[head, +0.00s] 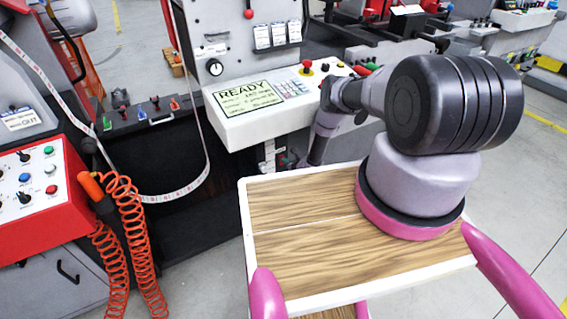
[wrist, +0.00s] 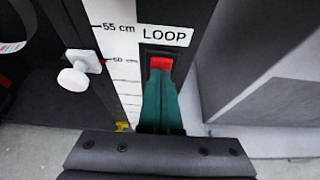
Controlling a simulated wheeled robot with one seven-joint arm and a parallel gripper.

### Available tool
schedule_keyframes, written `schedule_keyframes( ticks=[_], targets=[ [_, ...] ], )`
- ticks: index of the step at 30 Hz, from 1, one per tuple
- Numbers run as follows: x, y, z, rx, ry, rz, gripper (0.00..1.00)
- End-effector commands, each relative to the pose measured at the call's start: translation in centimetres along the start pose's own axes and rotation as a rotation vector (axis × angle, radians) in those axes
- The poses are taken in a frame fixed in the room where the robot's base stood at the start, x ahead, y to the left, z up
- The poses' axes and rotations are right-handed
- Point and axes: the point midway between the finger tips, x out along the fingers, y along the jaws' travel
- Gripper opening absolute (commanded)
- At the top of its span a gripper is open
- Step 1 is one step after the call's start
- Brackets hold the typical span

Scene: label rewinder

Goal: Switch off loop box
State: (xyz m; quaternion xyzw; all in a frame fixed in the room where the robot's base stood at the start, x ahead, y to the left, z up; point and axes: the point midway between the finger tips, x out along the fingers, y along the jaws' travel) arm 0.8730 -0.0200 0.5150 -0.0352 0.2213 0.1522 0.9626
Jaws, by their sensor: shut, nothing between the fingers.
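The loop box shows in the wrist view as a dark housing with a white "LOOP" label (wrist: 165,36). Just below the label is a red switch (wrist: 160,63) in a black recess. My gripper (wrist: 160,78) is shut and empty, its green fingers pointing up the picture at the switch. The fingertips overlap the switch's lower edge in the picture; I cannot tell whether they touch it. The lower part of the switch is hidden behind them. In the head view my arm reaches down beside the machine, and the switch cannot be made out.
A white scale (wrist: 117,45) marked in cm and a white knob (wrist: 74,80) are left of the switch. A grey panel (wrist: 270,100) stands at right. In the head view, a panel reading "READY" (head: 245,95) is above my wrist, and orange coiled hoses (head: 135,240) hang at left.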

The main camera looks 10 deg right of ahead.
Motion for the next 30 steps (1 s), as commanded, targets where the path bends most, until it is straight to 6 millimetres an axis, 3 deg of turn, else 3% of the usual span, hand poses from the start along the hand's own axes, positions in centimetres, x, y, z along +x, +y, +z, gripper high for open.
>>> schedule_keyframes(
  ticks=[23,30],
  targets=[
    [-0.7,0.1,1.5,0.0,-0.001,0.002,0.0],
    [-1.3,-1.0,1.5,0.0,-0.001,0.002,0.0]
  ],
)
